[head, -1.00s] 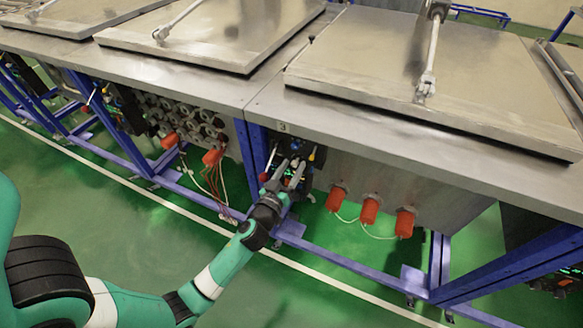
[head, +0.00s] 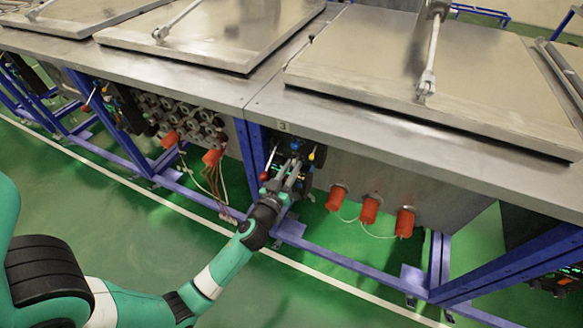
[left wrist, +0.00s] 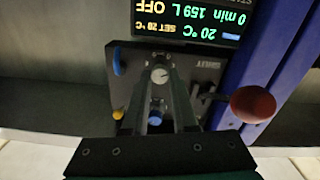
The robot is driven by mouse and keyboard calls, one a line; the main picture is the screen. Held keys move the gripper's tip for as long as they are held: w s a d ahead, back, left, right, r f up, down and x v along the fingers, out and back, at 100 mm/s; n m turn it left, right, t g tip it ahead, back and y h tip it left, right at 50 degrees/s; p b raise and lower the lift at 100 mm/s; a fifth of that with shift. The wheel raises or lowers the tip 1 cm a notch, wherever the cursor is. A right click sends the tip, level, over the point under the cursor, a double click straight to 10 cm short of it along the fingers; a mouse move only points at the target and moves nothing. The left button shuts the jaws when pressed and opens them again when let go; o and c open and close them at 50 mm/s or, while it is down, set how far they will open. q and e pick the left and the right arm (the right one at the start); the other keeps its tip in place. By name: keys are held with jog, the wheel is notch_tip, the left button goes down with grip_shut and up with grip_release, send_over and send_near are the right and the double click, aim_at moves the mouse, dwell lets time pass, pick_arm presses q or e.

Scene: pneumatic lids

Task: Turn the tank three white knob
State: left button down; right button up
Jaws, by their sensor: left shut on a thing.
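The tank three control panel (head: 294,147) is under the front edge of the tank marked 3 (head: 283,127). My left gripper (head: 295,168) reaches up to it from below. In the left wrist view the fingers (left wrist: 161,72) are shut on the small round white knob (left wrist: 160,75) on the dark panel (left wrist: 122,82). The fingers hide its sides, and its exact angle is hard to read. My right gripper is not in view.
A red ball lever (left wrist: 252,104) is right of the fingers in the wrist view. A display (left wrist: 190,22) reads upside down above. Blue (left wrist: 118,60) and yellow (left wrist: 118,115) handles are left. Orange-red plugs (head: 369,209) hang right of the panel.

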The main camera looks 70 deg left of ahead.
pick_arm(q)
jog(key=m, duration=0.5)
jog(key=shift+m, duration=0.3)
jog(key=m, duration=0.5)
jog(key=m+p, duration=0.1)
jog(key=m, duration=0.5)
jog(key=shift+w+d+m, duration=0.1)
jog(key=shift+m, duration=0.3)
jog(key=m+p, duration=0.1)
jog(key=m, duration=0.4)
jog(key=shift+f+m, duration=0.1)
jog(key=shift+m, duration=0.2)
jog(key=c, duration=0.7)
grip_release()
